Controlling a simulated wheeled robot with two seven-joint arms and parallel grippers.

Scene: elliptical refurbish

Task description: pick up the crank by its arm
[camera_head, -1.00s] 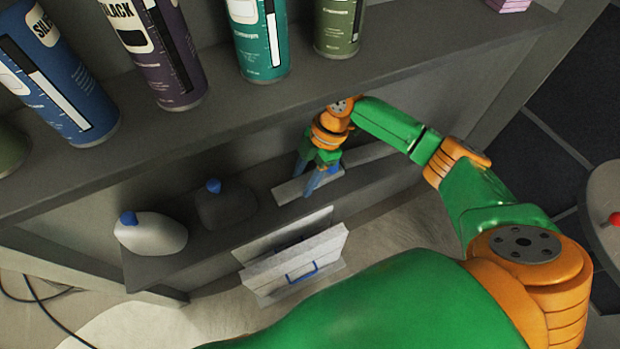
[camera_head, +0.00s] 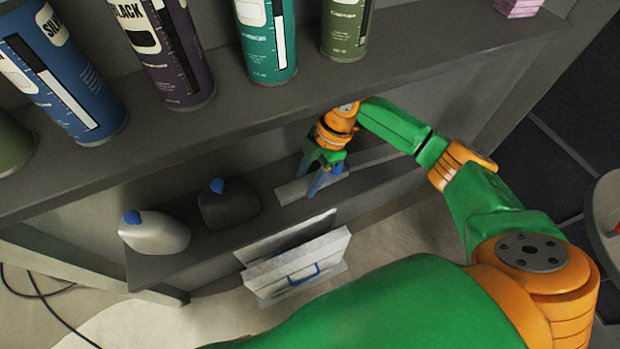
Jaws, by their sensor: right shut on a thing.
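My right gripper (camera_head: 307,185) reaches down to the lower shelf, its fingers pointing down at a pale grey flat bar (camera_head: 288,193). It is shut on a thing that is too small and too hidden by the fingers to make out. I cannot clearly pick out the crank or its arm in this view. I cannot tell whether the grey bar is part of it or whether what is held is clear of the shelf. My left gripper is not in view.
The upper shelf (camera_head: 300,110) overhangs the gripper and holds several cans, among them a teal can (camera_head: 268,45). A dark jug (camera_head: 228,204) and a white jug (camera_head: 155,232) stand left on the lower shelf. A pale case (camera_head: 298,262) with a blue handle stands below.

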